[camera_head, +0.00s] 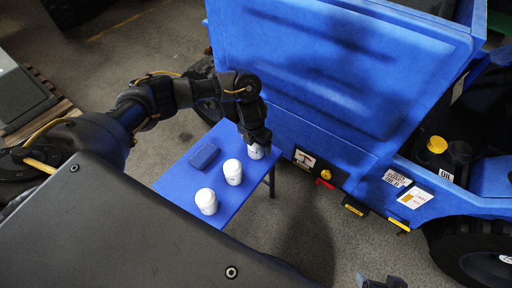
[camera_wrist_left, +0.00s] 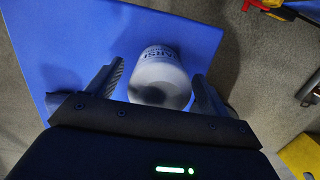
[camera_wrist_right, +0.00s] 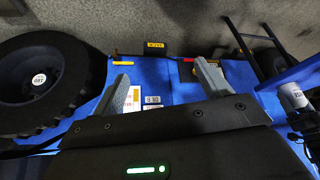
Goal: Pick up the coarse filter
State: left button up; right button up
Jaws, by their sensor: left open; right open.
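The blue table (camera_head: 233,204) holds three white canisters. The far one, the coarse filter (camera_head: 256,152), is partly covered by my left gripper (camera_head: 256,138). In the left wrist view the coarse filter (camera_wrist_left: 160,75) lies between the open fingers of my left gripper (camera_wrist_left: 158,74), and part of a label reading like "ARS" shows. I cannot tell whether the fingers touch it. Other white canisters stand at the middle (camera_head: 233,172) and near edge (camera_head: 206,201). My right gripper (camera_head: 384,282) is open and empty, away from the table; it also shows in the right wrist view (camera_wrist_right: 165,80).
A dark blue box (camera_head: 204,156) lies on the table left of the canisters. A large blue vehicle (camera_head: 340,75) stands close behind and right of the table. It has a yellow cap (camera_head: 437,145) and a wheel (camera_head: 485,255). Bare floor lies right of the table.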

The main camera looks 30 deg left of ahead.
pick_arm(q)
jog(key=shift+w+f, duration=0.1)
jog(key=shift+f, duration=0.45)
pick_arm(e)
jog(key=shift+w+a+r+t, duration=0.25)
jog(key=shift+w+a+t, duration=0.15)
jog(key=shift+w, duration=0.25)
pick_arm(q)
jog(key=shift+c, duration=0.2)
jog(key=c, duration=1.2)
